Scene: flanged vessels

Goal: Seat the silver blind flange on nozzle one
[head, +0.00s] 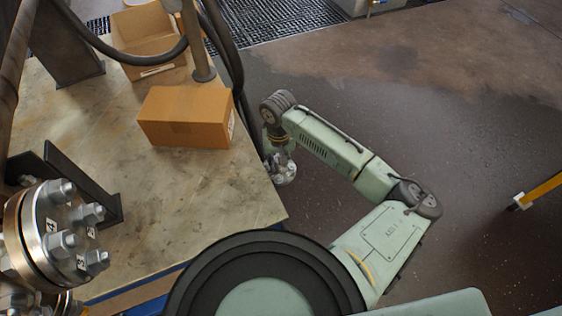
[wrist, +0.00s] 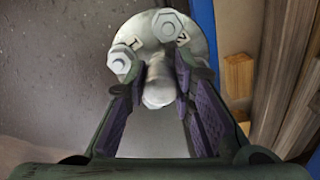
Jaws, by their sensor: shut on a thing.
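The silver blind flange (wrist: 140,30) is a round pale metal disc with a central stem (wrist: 157,88), bolts and small number labels. In the wrist view my gripper (wrist: 158,78) has its two padded fingers on either side of the stem, shut on it. In the head view my gripper (head: 277,150) hangs beside the table's right edge, with the flange (head: 284,172) below it, clear of the tabletop. A bolted silver flange assembly (head: 60,235) with numbered labels stands at the lower left. I cannot tell whether it is nozzle one.
The table (head: 105,125) carries a closed cardboard box (head: 187,117), an open carton (head: 145,35), a post (head: 195,45) with dark hoses and a black bracket (head: 85,185). Open floor (head: 430,120) lies to the right. A blue frame edge (wrist: 201,30) and wood show close by the flange.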

